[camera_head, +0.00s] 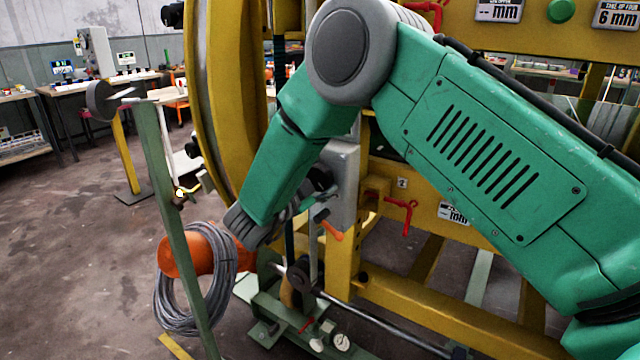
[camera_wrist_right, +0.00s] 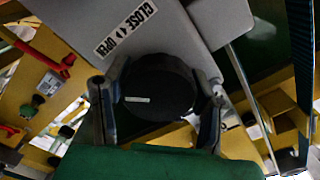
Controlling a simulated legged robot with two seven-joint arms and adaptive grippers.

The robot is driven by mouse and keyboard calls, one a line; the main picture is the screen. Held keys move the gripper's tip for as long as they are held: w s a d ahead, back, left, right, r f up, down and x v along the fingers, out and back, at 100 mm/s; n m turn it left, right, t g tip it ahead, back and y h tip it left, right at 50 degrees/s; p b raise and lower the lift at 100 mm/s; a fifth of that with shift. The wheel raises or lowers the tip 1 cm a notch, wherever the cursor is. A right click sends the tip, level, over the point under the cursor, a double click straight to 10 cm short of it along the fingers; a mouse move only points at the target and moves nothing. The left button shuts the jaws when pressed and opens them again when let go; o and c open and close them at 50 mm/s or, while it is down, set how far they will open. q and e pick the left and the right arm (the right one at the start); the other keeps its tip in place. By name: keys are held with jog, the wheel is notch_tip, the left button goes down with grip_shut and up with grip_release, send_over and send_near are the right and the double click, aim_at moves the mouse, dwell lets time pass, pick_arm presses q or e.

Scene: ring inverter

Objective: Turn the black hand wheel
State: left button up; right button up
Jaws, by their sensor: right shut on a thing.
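The black hand wheel (camera_wrist_right: 160,78) shows in the right wrist view as a round black disc with a small pale mark. It sits on a grey box (camera_wrist_right: 175,25) with a label reading CLOSE and OPEN. My right gripper (camera_wrist_right: 157,95) is shut on the wheel, with one finger on each side of it. In the head view, the right gripper (camera_head: 322,186) is at the grey box (camera_head: 345,180), and my green forearm hides most of the wheel there. My left gripper is not in view.
A yellow machine frame (camera_head: 400,300) with red handles (camera_head: 402,205) stands behind and right of the gripper. An orange-handled lever (camera_head: 331,230) is just below. Open floor lies further left.

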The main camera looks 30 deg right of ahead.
jog(key=shift+f+m, duration=0.2)
jog(key=shift+m, duration=0.3)
jog(key=shift+s+b, duration=0.1)
jog(key=shift+b, duration=0.25)
jog(key=o, duration=1.2)
jog(key=shift+a+r, duration=0.1)
jog(key=shift+a, duration=0.25)
jog(key=v, duration=1.1)
jog(key=shift+s+a, duration=0.1)
jog(key=shift+a, duration=0.2)
